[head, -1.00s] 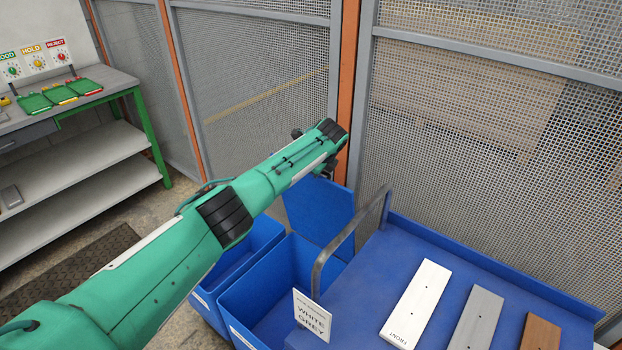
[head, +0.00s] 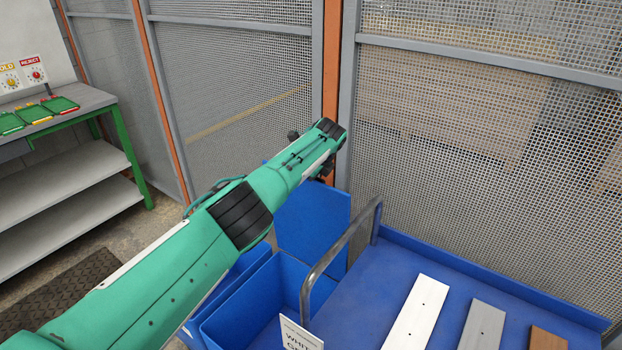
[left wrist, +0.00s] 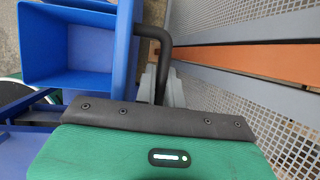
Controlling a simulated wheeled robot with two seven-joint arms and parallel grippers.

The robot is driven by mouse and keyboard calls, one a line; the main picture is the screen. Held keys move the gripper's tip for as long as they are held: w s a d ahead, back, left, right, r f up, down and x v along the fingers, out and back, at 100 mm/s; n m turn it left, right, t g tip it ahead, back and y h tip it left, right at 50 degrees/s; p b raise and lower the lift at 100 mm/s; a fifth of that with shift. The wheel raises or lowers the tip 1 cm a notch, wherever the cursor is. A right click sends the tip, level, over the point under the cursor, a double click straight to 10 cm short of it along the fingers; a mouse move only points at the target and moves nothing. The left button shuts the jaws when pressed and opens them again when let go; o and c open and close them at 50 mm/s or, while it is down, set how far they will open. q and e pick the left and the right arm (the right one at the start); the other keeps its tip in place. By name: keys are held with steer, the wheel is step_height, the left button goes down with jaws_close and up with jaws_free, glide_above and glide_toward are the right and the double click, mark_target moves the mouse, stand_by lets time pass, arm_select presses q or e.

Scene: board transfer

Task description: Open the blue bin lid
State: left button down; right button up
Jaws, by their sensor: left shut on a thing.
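The blue bin (head: 262,300) stands at the lower middle of the head view, and its open inside shows. Its blue lid (head: 312,225) is raised steeply at the back of the bin, by the mesh fence. In the left wrist view the lid shows edge-on (left wrist: 124,50) beside the open blue bin (left wrist: 70,45). A black curved handle (left wrist: 152,33) runs from the lid. My left gripper (left wrist: 160,84) is shut on the handle; its grey fingers are partly hidden by my wrist. In the head view my forearm covers most of the gripper. My right gripper is not in view.
A blue cart (head: 375,290) with a metal rail (head: 330,255) stands right of the bin, carrying white, grey and brown boards. A sign (head: 300,337) is at its corner. The mesh fence (head: 470,130) is close behind. A green-legged workbench (head: 75,175) stands left.

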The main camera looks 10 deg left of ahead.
arm_select(q)
steer(key=c, duration=1.8)
jaws_free()
steer(key=shift+r, duration=0.1)
steer(key=shift+s+d+r, duration=0.15)
steer(key=shift+d+r, duration=0.05)
steer(key=shift+r, duration=0.4)
steer(key=v, duration=1.2)
steer(key=shift+b, duration=0.4)
steer(key=shift+s+d, duration=0.1)
